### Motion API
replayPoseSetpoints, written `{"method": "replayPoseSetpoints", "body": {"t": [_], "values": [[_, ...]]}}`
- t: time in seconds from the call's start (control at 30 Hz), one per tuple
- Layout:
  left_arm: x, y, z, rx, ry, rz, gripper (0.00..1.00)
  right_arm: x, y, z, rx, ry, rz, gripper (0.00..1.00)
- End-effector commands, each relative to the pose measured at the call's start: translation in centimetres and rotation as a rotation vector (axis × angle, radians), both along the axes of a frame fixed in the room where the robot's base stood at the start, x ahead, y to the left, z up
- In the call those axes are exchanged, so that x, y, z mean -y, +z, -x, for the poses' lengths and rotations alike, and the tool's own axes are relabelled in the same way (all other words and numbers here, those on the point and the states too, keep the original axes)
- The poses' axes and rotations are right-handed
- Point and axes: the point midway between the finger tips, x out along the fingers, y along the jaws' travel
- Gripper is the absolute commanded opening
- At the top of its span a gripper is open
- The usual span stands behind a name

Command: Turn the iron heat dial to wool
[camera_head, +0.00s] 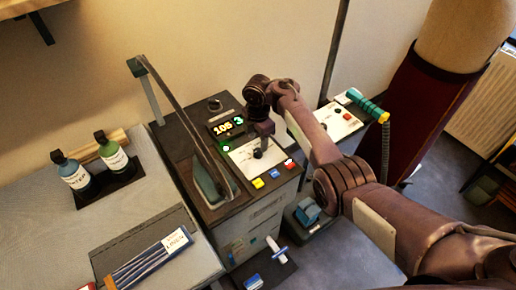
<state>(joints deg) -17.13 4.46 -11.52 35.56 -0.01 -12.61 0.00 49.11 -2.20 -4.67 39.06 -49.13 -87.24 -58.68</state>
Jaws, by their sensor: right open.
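The iron station is a dark box with a lit display (228,128) on its top and a pale panel (243,160) below it. A small dark heat dial (257,154) sits on that panel; its pointer and any fabric marks are too small to read. My right gripper (263,139) points down over the panel, directly above the dial, and is open. I cannot tell whether its fingers touch the dial. A green, wedge-shaped thing, perhaps the iron (211,187), rests at the station's left side. My left gripper is not in view.
Yellow, blue and red buttons (274,173) line the station's front edge. A long dark bar (180,115) slants over its left side. Two bottles (110,150) stand on the left table. A white control box (338,120) with a teal-handled tool (367,105) is at right.

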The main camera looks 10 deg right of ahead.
Motion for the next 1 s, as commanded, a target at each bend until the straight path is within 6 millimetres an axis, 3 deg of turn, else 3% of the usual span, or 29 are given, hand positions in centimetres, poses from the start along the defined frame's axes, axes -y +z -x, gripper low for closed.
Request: {"method": "replayPoseSetpoints", "body": {"t": [0.1,0.3,0.67,1.0], "values": [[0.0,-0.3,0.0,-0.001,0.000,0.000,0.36,0.1,-2.2,0.1,-0.002,-0.001,0.002,0.50],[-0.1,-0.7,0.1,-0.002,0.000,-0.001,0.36,0.0,-4.5,0.0,-0.001,-0.002,0.002,0.50],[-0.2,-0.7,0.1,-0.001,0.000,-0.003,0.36,0.1,-5.0,0.0,0.001,-0.004,0.001,0.50],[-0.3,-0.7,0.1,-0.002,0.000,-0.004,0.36,0.1,-5.0,0.0,0.001,-0.004,0.001,0.06]]}}
